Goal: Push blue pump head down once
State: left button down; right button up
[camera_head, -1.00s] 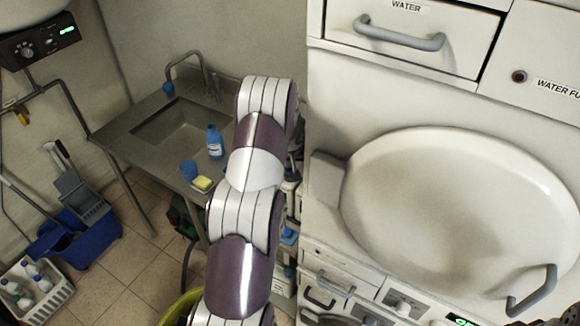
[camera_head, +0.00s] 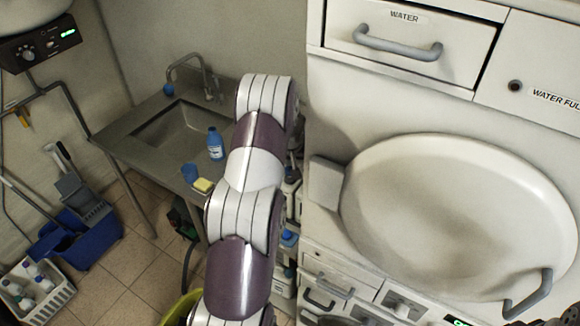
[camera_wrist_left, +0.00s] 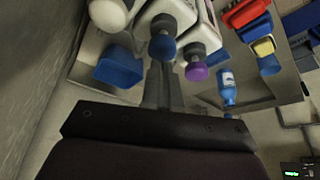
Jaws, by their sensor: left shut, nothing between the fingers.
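The blue pump head (camera_wrist_left: 163,47) tops a white bottle in the left wrist view, between a white-topped bottle (camera_wrist_left: 108,14) and a purple-topped bottle (camera_wrist_left: 196,71). My left gripper (camera_wrist_left: 160,72) is shut and empty. Its fingertips lie just below the blue pump head in the picture and appear very near it; I cannot tell whether they touch. In the head view my left arm hides the gripper and the pump head.
A blue tub (camera_wrist_left: 118,67) lies left of the fingers. A blue bottle (camera_head: 215,143), blue cup (camera_head: 189,172) and yellow sponge (camera_head: 203,185) stand on the sink counter (camera_head: 130,140). A white cabinet with a large round lid (camera_head: 460,215) fills the right side.

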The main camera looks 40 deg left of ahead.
pick_arm(q)
notch_tip(320, 180, up, 6)
jog(key=p, duration=0.3)
dwell(0.4)
dwell(0.4)
